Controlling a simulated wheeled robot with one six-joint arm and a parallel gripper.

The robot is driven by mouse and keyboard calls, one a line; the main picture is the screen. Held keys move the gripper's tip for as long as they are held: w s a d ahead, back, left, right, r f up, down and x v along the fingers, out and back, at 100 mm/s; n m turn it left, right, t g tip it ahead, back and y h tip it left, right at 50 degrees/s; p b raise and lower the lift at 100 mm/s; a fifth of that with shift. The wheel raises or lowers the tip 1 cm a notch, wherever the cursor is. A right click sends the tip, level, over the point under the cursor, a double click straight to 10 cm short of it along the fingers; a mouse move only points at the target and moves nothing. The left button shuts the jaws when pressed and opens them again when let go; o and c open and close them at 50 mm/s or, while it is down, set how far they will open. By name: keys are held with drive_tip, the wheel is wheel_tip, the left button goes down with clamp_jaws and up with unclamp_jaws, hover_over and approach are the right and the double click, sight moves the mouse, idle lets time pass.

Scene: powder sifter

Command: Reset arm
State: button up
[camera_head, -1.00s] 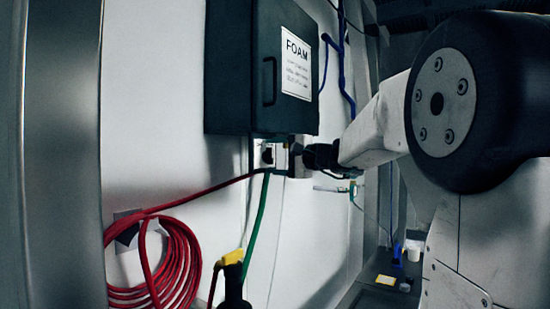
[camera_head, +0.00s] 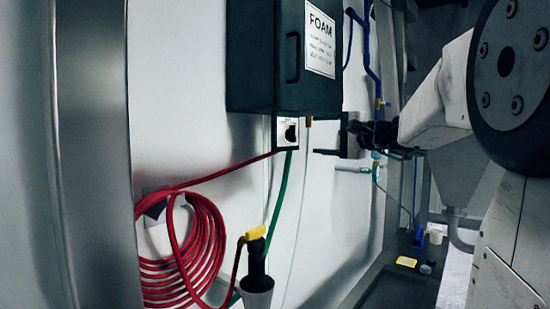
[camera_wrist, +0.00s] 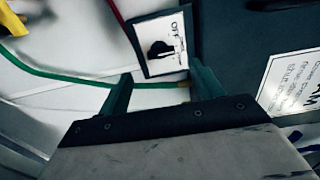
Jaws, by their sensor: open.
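My gripper (camera_wrist: 160,90) shows in the wrist view with its two dark fingers spread apart and nothing between them. A white plate with a black rotary switch (camera_wrist: 162,47) lies beyond the fingertips and is marked OFF. In the head view my gripper (camera_head: 328,138) is beside the wall, to the right of the switch plate (camera_head: 287,132) and apart from it. The switch plate sits just under the dark FOAM cabinet (camera_head: 285,60).
A coiled red hose (camera_head: 187,255) hangs on the wall at lower left. A green hose (camera_head: 283,195) runs down from the switch plate area. A yellow-topped nozzle (camera_head: 256,232) stands in front. Blue pipes (camera_head: 368,60) run behind my arm. A dark counter (camera_head: 395,285) lies at lower right.

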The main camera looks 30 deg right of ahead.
drive_tip(key=s+a+f+n+g, duration=0.2)
drive_tip(key=s+a+f+g, duration=0.4)
drive_tip(key=f, duration=0.4)
drive_tip(key=s+a+f+n+g, duration=0.3)
drive_tip(key=s+a+f+g, duration=0.2)
drive_tip(key=a+f, duration=0.45)
drive_tip(key=s+a+f+n+g+h, duration=0.2)
drive_tip(key=s+a+f+n+h, duration=0.1)
drive_tip(key=s, duration=0.5)
drive_tip(key=s+a+f+n+g+h, duration=0.2)
drive_tip(key=s+a+f+n+h, duration=0.1)
drive_tip(key=s+f+n, duration=0.3)
wheel_tip(320, 180, down, 2)
drive_tip(key=s, duration=0.2)
drive_tip(key=shift+s+g, duration=0.3)
drive_tip(key=shift+s, duration=0.1)
drive_tip(key=shift+a, duration=0.1)
